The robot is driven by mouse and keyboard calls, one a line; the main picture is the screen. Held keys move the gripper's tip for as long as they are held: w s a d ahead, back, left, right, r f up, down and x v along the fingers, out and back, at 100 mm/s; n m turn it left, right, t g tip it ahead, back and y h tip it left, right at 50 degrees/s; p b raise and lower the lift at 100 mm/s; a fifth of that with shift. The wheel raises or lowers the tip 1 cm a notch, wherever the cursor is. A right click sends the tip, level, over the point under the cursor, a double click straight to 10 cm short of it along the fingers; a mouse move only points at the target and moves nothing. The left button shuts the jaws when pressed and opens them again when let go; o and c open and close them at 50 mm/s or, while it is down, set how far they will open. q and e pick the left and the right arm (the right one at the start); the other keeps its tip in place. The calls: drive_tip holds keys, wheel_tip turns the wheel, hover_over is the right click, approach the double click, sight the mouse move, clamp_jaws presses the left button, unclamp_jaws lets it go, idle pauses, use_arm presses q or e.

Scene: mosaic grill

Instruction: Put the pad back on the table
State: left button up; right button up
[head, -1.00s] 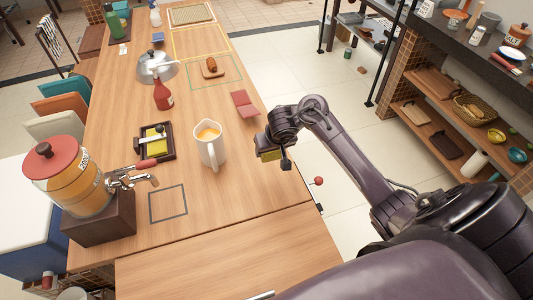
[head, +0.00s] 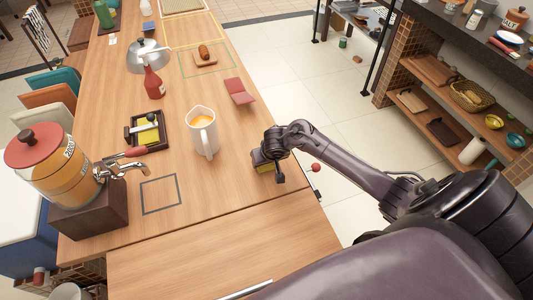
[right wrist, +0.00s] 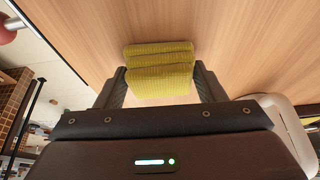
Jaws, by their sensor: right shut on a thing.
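My right gripper (head: 264,164) is over the table's right edge area, to the right of the white jug (head: 203,132). It is shut on a yellow ridged pad (right wrist: 160,72), which fills the space between its fingers in the right wrist view. The wooden table (head: 225,185) lies behind the pad in the wrist view. I cannot tell whether the pad touches it. My left gripper is not in view.
A dark tray (head: 163,146) with a yellow item stands left of the jug. A juice dispenser (head: 45,150) stands at the left. A dark square outline (head: 160,194) marks bare wood. A red folded item (head: 239,91) lies farther back. The near table is clear.

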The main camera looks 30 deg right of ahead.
drive_tip(key=shift+f, duration=0.15)
drive_tip(key=o, duration=1)
drive_tip(key=shift+c, duration=0.2)
drive_tip(key=p+v, duration=0.4)
drive_tip(key=v, duration=0.8)
